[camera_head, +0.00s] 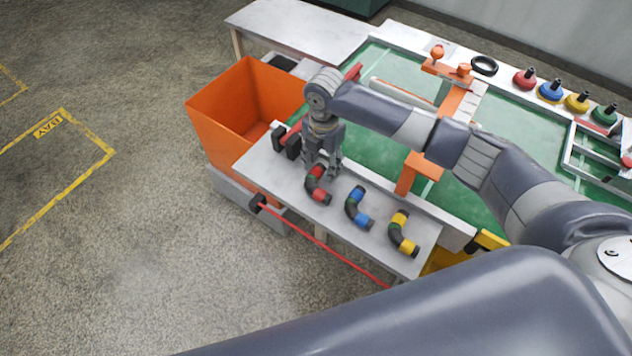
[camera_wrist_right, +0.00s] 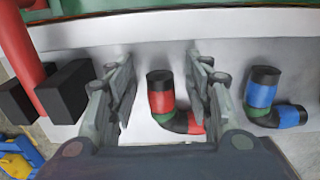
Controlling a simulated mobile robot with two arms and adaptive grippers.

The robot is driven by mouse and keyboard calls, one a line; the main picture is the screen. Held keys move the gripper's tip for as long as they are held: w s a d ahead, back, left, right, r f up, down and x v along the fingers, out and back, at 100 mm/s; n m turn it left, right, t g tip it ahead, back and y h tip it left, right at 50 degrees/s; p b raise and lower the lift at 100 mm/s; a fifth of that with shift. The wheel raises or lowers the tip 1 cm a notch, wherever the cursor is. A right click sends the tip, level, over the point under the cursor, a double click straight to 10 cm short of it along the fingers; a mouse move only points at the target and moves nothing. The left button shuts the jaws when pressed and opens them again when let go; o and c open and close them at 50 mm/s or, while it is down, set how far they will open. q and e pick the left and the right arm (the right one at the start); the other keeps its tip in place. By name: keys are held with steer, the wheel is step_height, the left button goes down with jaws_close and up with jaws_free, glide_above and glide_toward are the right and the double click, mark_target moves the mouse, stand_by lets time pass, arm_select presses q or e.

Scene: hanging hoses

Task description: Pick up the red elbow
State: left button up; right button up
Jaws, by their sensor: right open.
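The red elbow (camera_head: 319,195), a bent pipe with red bands and black ends, lies on the near white shelf, leftmost in a row of elbows. My right gripper (camera_head: 322,168) is open and points down just over its far end. In the right wrist view the red elbow (camera_wrist_right: 161,98) shows between the two open fingers of the right gripper (camera_wrist_right: 160,72). Its green bend shows there, and its other arm is partly hidden by the right finger and palm. No contact shows; the height between fingertips and elbow is hard to tell. My left gripper is not in view.
A blue elbow (camera_head: 358,208) and a yellow elbow (camera_head: 403,235) lie to the right. Black blocks (camera_head: 287,141) on a red bar stand left of the gripper. An orange bin (camera_head: 225,110) is at the left.

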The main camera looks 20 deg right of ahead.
steer(key=c, duration=0.9)
jaws_close()
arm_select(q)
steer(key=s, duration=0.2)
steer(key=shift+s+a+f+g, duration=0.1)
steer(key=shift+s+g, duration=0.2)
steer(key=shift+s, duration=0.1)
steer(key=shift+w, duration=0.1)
arm_select(e)
steer(key=shift+r, duration=0.1)
